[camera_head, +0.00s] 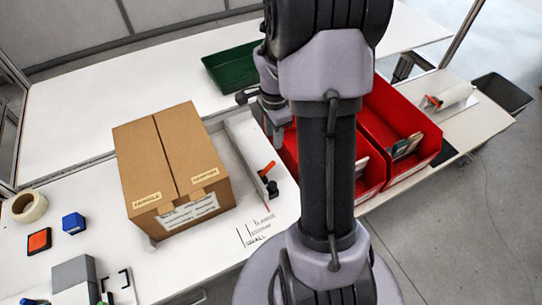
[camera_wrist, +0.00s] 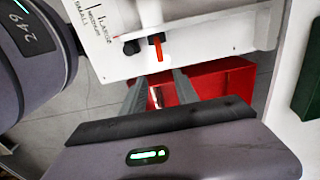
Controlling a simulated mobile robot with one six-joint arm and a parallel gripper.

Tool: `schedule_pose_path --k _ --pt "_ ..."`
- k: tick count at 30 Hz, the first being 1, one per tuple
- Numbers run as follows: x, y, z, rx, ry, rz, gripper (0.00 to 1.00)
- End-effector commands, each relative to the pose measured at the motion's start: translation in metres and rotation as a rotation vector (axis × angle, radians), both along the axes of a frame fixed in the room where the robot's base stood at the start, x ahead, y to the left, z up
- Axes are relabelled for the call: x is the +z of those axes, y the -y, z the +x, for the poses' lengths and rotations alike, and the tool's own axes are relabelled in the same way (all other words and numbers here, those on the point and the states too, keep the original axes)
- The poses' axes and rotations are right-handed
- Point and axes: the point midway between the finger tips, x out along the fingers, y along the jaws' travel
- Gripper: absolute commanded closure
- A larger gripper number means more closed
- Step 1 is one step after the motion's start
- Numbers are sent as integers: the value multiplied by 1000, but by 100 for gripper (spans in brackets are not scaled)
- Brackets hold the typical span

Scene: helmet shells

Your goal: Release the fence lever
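The fence lever (camera_head: 267,169) is a small orange handle on the pale fence (camera_head: 246,152), right of the cardboard box, in the head view. A black knob (camera_head: 272,187) sits beside it. In the wrist view the orange lever (camera_wrist: 158,46) is near the top middle, with the black knob (camera_wrist: 131,47) to its left. My gripper (camera_wrist: 159,76) shows two grey fingers apart, pointing toward the lever, with nothing held between them. The lever appears beyond the fingertips, in line with the gap; I cannot tell the exact distance.
Red bins (camera_head: 400,125) stand to the right, and a green tray (camera_head: 230,68) behind. Tape (camera_head: 28,207) and small blocks (camera_head: 73,223) are at left.

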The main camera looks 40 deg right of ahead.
Motion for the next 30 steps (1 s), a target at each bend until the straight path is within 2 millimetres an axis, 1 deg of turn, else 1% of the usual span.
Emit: schedule_pose_path --k 1,3,9,12,15,18,27,29,30 --pt "-22 -1 -1 0 -4 3 64" --pt "-44 -1 -1 2 -5 2 64" --pt "-100 -1 -1 1 -4 1 64" --pt "-120 -1 -1 1 -4 1 64" --pt "-134 0 0 1 -3 0 64" --pt "-141 0 0 1 -2 -1 64" --pt "-143 0 0 1 -1 -2 64" --pt "-143 0 0 1 -1 -2 75" --pt "-143 0 0 1 -1 -2 83"
